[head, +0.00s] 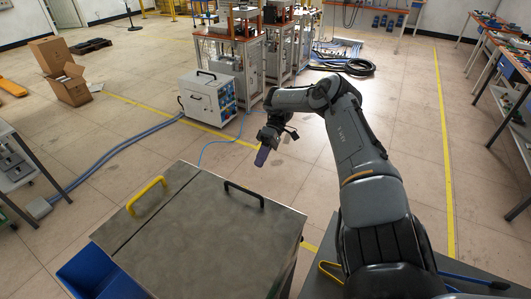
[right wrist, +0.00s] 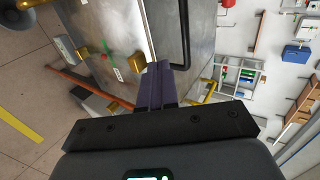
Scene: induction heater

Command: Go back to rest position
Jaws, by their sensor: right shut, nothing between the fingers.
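My right gripper (head: 262,155) hangs from my right arm near the middle of the head view, above the floor and just beyond the far edge of the metal-topped cabinet. Its purple fingers are together and hold nothing; they also show in the right wrist view (right wrist: 156,86). The gripper is apart from the cabinet top (head: 190,235) in the head view. My left gripper is in neither view.
The cabinet has a yellow handle (head: 147,196) and a black handle (head: 244,194). A white box-shaped unit (head: 207,97) with blue hoses stands behind it. Cardboard boxes (head: 62,75) stand at the far left. A blue bin (head: 97,273) sits at the lower left. Open floor lies between.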

